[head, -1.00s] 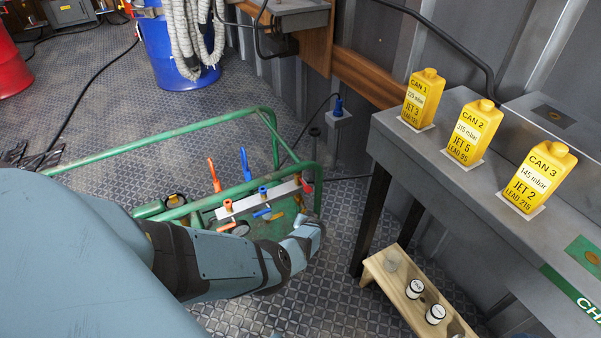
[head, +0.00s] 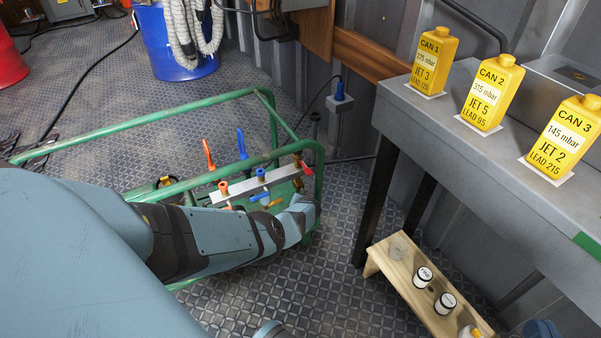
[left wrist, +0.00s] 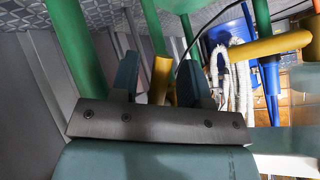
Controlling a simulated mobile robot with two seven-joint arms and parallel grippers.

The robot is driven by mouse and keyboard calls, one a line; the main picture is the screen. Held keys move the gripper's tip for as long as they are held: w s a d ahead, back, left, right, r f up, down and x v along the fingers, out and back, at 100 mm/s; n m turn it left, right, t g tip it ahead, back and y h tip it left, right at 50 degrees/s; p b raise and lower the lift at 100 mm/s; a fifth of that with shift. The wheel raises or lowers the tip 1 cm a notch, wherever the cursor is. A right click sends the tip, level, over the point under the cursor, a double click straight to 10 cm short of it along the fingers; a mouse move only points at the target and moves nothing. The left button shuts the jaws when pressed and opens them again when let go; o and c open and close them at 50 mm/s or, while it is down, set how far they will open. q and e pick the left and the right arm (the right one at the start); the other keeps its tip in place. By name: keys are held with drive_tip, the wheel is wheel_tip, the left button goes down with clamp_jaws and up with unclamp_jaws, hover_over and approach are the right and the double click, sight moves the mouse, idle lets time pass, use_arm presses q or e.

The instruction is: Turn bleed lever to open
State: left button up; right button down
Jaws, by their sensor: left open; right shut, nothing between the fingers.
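The green-framed cart holds a pale valve bar (head: 240,190) with orange, blue and yellow levers. The upright orange lever (head: 209,155) and upright blue lever (head: 242,144) stand behind it. A small yellow lever (head: 276,203) is near its right end, by a red knob (head: 307,169). I cannot tell which is the bleed lever. My left gripper (left wrist: 160,85) is open, with an orange-yellow piece (left wrist: 160,75) showing between its fingers; contact is unclear. A larger yellow handle (left wrist: 258,47) is right of them. My right gripper (head: 270,329) barely shows at the bottom edge, away from the cart.
Green cart rails (head: 150,128) surround the valve bar. A grey bench (head: 480,150) with yellow cans is at right, a wooden rack (head: 400,270) with small jars below it. A blue drum (head: 178,40) stands behind. The patterned floor is clear between cart and rack.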

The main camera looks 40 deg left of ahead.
use_arm(q)
clamp_jaws()
